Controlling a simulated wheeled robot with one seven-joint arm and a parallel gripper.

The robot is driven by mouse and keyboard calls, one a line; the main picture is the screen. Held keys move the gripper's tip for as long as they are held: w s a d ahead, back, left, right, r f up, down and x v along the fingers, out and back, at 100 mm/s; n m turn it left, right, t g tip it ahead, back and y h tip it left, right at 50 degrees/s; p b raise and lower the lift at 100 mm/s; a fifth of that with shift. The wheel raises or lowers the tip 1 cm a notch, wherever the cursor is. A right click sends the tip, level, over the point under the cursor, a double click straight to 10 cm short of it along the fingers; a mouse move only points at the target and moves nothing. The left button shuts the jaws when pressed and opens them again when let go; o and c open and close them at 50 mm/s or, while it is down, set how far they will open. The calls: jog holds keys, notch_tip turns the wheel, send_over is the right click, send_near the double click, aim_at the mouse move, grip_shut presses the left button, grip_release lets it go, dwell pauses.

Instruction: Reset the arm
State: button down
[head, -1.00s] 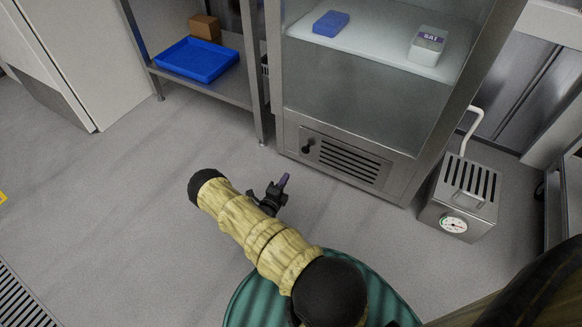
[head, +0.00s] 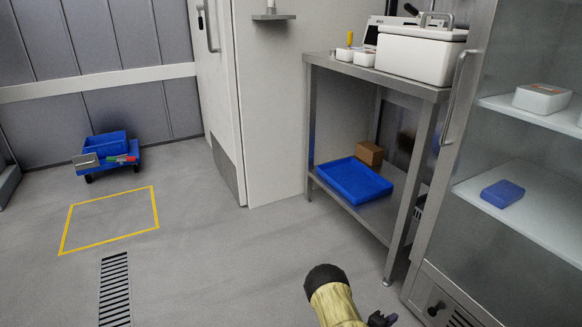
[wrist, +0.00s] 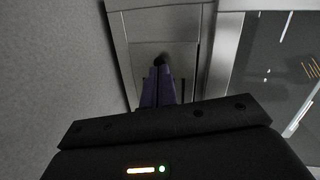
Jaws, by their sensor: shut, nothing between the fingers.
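My gripper (wrist: 158,72) shows in the wrist view with its two purple fingers together and nothing between them. Beyond the fingertips is the metal lower front of the glass-doored cabinet, with a dark round knob. In the head view my arm (head: 335,303) comes up from the bottom edge in its yellowish sleeve. Only a small dark and purple part of my gripper (head: 380,319) shows there, low and left of the cabinet base (head: 450,300). The rest of it is cut off by the frame.
The glass-doored cabinet holds a blue box (head: 502,193) and a white container (head: 541,98). A steel table (head: 320,62) carries white appliances, with a blue tray (head: 354,181) and brown box (head: 369,153) below. A blue cart (head: 109,158) stands beyond a yellow floor outline (head: 110,220). The floor between is clear.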

jog(key=w+a+r+n+g+y+p, duration=0.1)
jog(key=a+r+n+y+p, duration=0.35)
jog(key=r, duration=0.85)
jog(key=a+r+n+g+y+p, duration=0.15)
jog(key=a+r+n+y, duration=0.35)
jog(key=a+r+n, duration=0.6)
jog(key=s+a+r+n+g+y+p, duration=0.2)
jog(key=s+r+n+p, duration=0.3)
jog(key=s+r, duration=0.65)
jog(key=s+a+r+n+g+y+p, duration=0.1)
jog(key=s+a+r+n+y+p, duration=0.1)
jog(key=s+r+n, duration=0.8)
notch_tip(320, 180, up, 39)
jog(key=m+p, duration=0.2)
jog(key=p, duration=3.5)
jog(key=shift+s+d+m, duration=0.25)
jog(key=shift+s+m, duration=0.1)
